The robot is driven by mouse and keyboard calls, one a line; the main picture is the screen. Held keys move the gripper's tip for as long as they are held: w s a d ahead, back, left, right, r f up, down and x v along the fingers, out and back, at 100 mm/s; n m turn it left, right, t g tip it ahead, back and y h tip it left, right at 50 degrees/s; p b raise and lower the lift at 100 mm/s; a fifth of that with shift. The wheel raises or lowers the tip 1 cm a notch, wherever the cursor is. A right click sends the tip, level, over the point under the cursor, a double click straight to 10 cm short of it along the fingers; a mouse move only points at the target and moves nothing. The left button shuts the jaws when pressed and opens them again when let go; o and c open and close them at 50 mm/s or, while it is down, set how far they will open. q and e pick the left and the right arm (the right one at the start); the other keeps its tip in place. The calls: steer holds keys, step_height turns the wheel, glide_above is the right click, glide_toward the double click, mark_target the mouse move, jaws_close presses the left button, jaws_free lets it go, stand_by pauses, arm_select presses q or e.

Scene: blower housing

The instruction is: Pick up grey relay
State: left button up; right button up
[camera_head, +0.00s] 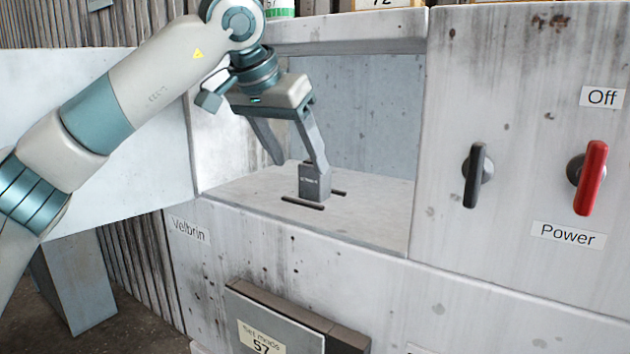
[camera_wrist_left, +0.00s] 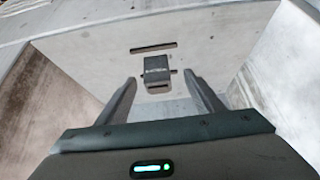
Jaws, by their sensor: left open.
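The grey relay (camera_head: 314,184) is a small dark grey block standing on the floor of a recessed bay in the housing, between two dark slots. It also shows in the left wrist view (camera_wrist_left: 157,70), just beyond the fingertips and roughly midway between them. My left gripper (camera_head: 300,165) reaches down into the bay with its fingers apart. In the head view one fingertip overlaps the top of the relay; I cannot tell whether it touches. In the left wrist view the gripper (camera_wrist_left: 162,84) has nothing between its fingers. My right gripper is not in view.
The bay floor (camera_head: 372,215) is bare around the relay, with side walls and a top edge enclosing it. To the right, a black knob (camera_head: 477,175) and a red Power handle (camera_head: 590,178) stick out. A dark box (camera_head: 275,325) labelled 57 protrudes below.

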mark_target(308, 170)
arm_select(q)
steer(key=shift+p+x, duration=0.45)
steer(key=shift+x, duration=0.55)
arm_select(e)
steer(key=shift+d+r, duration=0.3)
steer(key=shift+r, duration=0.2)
arm_select(q)
steer(key=shift+d, duration=0.1)
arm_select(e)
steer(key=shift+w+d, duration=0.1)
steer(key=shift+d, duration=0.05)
arm_select(q)
steer(key=shift+w+d+f+p, duration=0.55)
steer(key=shift+f+p, duration=0.2)
steer(key=shift+p, duration=0.45)
steer(key=shift+p+x, duration=0.6)
steer(key=shift+x, duration=0.4)
steer(key=shift+w+d+f, duration=0.15)
steer(key=shift+d+f, duration=0.05)
steer(key=shift+f, duration=0.25)
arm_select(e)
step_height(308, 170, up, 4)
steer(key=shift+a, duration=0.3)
